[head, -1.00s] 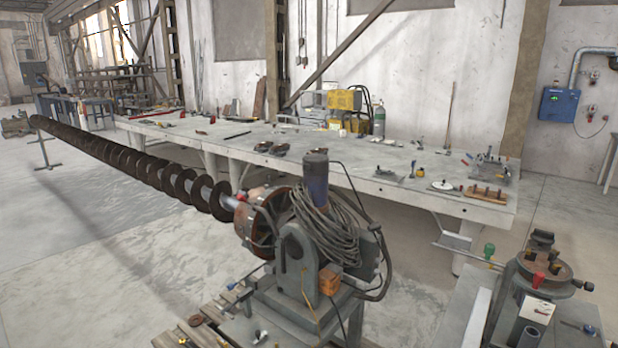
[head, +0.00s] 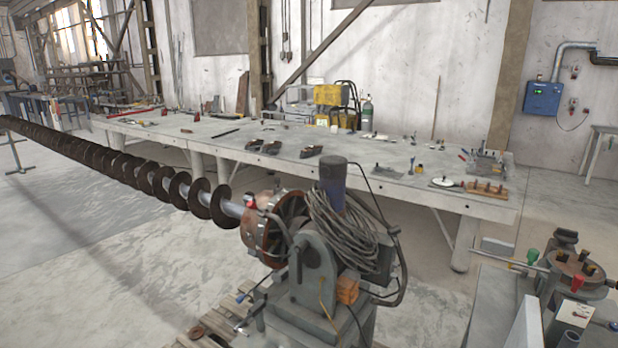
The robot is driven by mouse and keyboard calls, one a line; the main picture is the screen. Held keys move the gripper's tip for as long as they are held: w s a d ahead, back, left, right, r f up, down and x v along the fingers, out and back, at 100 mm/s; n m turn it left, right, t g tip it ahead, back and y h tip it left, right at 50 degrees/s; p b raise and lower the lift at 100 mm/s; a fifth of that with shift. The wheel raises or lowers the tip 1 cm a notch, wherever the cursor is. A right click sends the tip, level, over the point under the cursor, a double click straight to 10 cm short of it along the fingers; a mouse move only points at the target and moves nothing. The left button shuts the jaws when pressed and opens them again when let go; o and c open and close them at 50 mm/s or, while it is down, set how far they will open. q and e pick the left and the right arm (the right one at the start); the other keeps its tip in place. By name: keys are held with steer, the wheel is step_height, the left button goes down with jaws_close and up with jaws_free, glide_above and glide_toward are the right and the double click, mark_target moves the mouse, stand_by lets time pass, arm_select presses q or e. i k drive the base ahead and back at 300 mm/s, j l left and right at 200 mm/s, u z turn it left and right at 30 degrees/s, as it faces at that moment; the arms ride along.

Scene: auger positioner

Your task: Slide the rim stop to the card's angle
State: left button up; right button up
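Neither of my grippers is in view. A round brown disc (head: 580,268) sits on a small fixture at the right edge, with a red piece (head: 577,284) at its near rim. I cannot tell whether that piece is the rim stop. A white card (head: 573,313) with small marks stands on the near side of this fixture. Its print is too small to read. The positioner's round faceplate (head: 272,226) holds the end of the long dark auger (head: 130,168), and a small red piece (head: 249,200) shows at its upper left rim.
The positioner's motor and cable coil (head: 345,228) stand in the middle foreground. A long grey workbench (head: 370,171) with scattered tools runs behind. A wooden pallet (head: 215,325) lies at the positioner's foot. Bare floor (head: 120,275) is free at the left front.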

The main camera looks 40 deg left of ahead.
mark_target(277, 180)
steer(key=j+z, duration=0.3)
steer(key=j, duration=0.2)
steer(key=k+j+z, duration=0.15)
steer(key=j+z, duration=0.15)
steer(key=j, duration=0.2)
steer(key=k+j+z, duration=0.1)
steer(key=j, duration=0.25)
steer(key=k+j+z, duration=0.15)
steer(key=j, duration=0.2)
steer(key=k+j+z, duration=0.1)
steer(key=j, duration=0.2)
steer(key=k+j, duration=0.15)
steer(key=j, duration=0.2)
steer(key=k+j+z, duration=0.1)
steer(key=j, duration=0.2)
steer(key=k+j, duration=0.25)
steer(key=j+z, duration=0.05)
steer(key=j, duration=0.05)
